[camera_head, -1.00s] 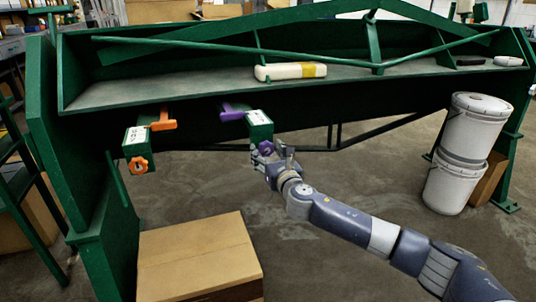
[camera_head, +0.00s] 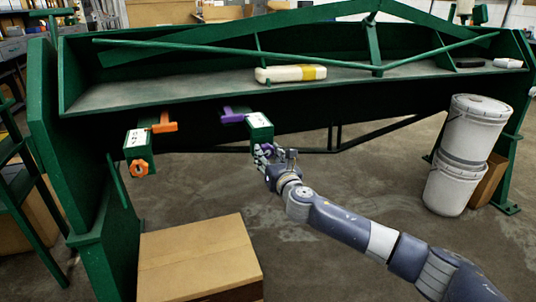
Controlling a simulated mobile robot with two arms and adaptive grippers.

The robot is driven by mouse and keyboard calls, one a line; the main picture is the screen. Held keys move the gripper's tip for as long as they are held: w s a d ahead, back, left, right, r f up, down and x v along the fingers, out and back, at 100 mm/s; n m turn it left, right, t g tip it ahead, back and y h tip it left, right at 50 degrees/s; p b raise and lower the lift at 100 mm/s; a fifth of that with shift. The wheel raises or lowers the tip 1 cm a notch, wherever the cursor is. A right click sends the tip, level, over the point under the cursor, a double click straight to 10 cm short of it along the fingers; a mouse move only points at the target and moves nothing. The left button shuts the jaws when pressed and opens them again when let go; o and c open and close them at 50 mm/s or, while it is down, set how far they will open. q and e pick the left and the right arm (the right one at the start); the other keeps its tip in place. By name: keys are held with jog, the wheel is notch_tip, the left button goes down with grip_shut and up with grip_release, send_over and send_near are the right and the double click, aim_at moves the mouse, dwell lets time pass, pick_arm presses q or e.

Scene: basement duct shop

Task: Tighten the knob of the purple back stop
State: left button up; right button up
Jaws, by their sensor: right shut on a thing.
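The purple back stop (camera_head: 233,116) sticks out to the left of a green block (camera_head: 259,121) with a white label, below the front edge of the green machine. Its purple knob (camera_head: 265,149) is on the lower front of that block, partly hidden by gripper fingers. My right gripper (camera_head: 265,154) reaches in from the lower right and is shut on the purple knob. The orange back stop (camera_head: 164,124) with its orange knob (camera_head: 139,169) is farther left on a similar block. My left gripper is not in view.
A cardboard box (camera_head: 197,254) stands on the floor at lower left. Stacked white buckets (camera_head: 472,122) stand at the right. A white and yellow bottle-like item (camera_head: 291,74) lies on the machine's shelf. The floor below the knob is open.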

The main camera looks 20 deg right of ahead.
jog(key=m+p, duration=0.1)
jog(key=m, duration=0.2)
jog(key=shift+m, duration=0.6)
jog(key=m+p, duration=0.1)
jog(key=m, duration=0.2)
jog(key=shift+m, duration=0.4)
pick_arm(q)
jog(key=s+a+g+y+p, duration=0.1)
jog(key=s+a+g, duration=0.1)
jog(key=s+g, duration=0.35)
pick_arm(e)
jog(key=m, duration=0.3)
jog(key=shift+m, duration=0.3)
jog(key=m+p, duration=0.1)
jog(key=m, duration=0.1)
jog(key=shift+r+m, duration=0.1)
jog(key=shift+m, duration=0.2)
jog(key=m+p, duration=0.2)
jog(key=m, duration=0.4)
jog(key=shift+m, duration=0.4)
pick_arm(q)
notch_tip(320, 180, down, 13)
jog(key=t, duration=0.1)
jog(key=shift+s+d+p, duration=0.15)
jog(key=shift+p, duration=0.2)
pick_arm(e)
jog(key=shift+m, duration=1)
jog(key=o, duration=1.1)
jog(key=shift+c, duration=0.2)
